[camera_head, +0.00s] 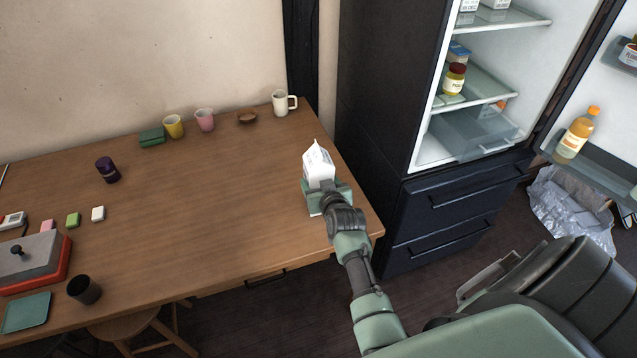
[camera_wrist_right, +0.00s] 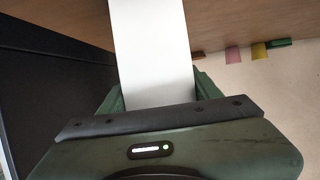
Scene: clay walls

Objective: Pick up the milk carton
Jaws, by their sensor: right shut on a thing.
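The milk carton (camera_head: 318,163) is white with a gabled top. It stands upright at the right end of the wooden table (camera_head: 220,225). My right gripper (camera_head: 327,190) reaches in from the front and is shut on the carton's lower part. In the right wrist view the carton (camera_wrist_right: 153,50) fills the space between the green fingers of the gripper (camera_wrist_right: 155,95). I cannot tell whether the carton's base still touches the table. My left gripper is not in view.
A white mug (camera_head: 281,103), a brown bowl (camera_head: 247,117) and pink and yellow cups line the table's back edge. An open fridge (camera_head: 480,90) stands to the right, with bottles in its door. The table's middle is clear.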

